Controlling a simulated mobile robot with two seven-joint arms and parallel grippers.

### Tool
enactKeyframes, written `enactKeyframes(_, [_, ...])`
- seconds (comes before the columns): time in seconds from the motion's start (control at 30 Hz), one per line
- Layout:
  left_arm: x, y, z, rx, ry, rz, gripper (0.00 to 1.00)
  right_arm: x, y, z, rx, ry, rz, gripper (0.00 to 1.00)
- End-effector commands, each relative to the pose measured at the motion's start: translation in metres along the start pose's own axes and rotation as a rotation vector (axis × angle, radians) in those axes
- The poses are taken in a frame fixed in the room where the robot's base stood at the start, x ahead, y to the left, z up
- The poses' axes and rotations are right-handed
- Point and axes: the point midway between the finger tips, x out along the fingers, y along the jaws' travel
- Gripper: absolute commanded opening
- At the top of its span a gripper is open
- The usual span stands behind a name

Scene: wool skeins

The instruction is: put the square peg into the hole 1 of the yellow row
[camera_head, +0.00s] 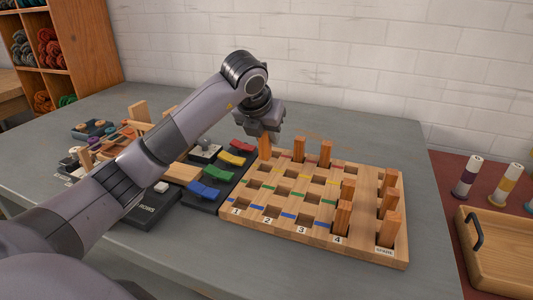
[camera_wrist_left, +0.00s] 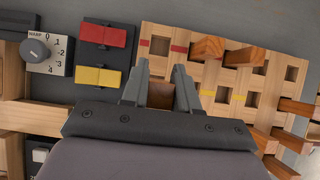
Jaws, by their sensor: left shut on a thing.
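My left gripper (camera_head: 264,133) is above the back left part of the wooden peg board (camera_head: 270,222). It is shut on a square wooden peg (camera_head: 265,148), which points down. In the left wrist view the brown peg (camera_wrist_left: 160,95) shows between the fingers of the left gripper (camera_wrist_left: 160,82), near the left end of the yellow row. The open hole with red marks (camera_wrist_left: 159,46) is beside it. The fingers and peg hide hole 1 of the yellow row. I cannot tell whether the peg's lower end is in that hole. My right gripper is not in view.
Several other pegs stand in the board, including one in the back row (camera_head: 326,153) and one in the spare column (camera_head: 388,231). Left of the board are a yellow block (camera_head: 232,159) and a blue block (camera_head: 203,191). A wooden tray (camera_head: 502,258) is at right.

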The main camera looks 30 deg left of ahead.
Motion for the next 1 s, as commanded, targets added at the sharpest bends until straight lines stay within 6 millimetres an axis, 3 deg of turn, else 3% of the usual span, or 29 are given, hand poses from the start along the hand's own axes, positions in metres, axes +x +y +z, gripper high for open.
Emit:
enactKeyframes(0.4, [0.038,0.000,-0.025,0.000,0.001,-0.001,0.01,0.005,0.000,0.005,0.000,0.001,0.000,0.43])
enactKeyframes(0.77, [0.041,0.000,-0.027,0.001,0.000,-0.001,0.01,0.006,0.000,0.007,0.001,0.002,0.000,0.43])
enactKeyframes(0.8, [0.041,0.000,-0.026,0.001,-0.001,-0.001,0.36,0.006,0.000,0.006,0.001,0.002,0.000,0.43])
enactKeyframes(0.87, [0.041,0.000,-0.026,0.001,0.000,-0.001,0.55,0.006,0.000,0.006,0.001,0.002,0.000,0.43])
enactKeyframes(1.0, [0.041,0.000,-0.026,0.001,0.000,-0.001,0.55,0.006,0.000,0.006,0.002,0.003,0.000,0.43])
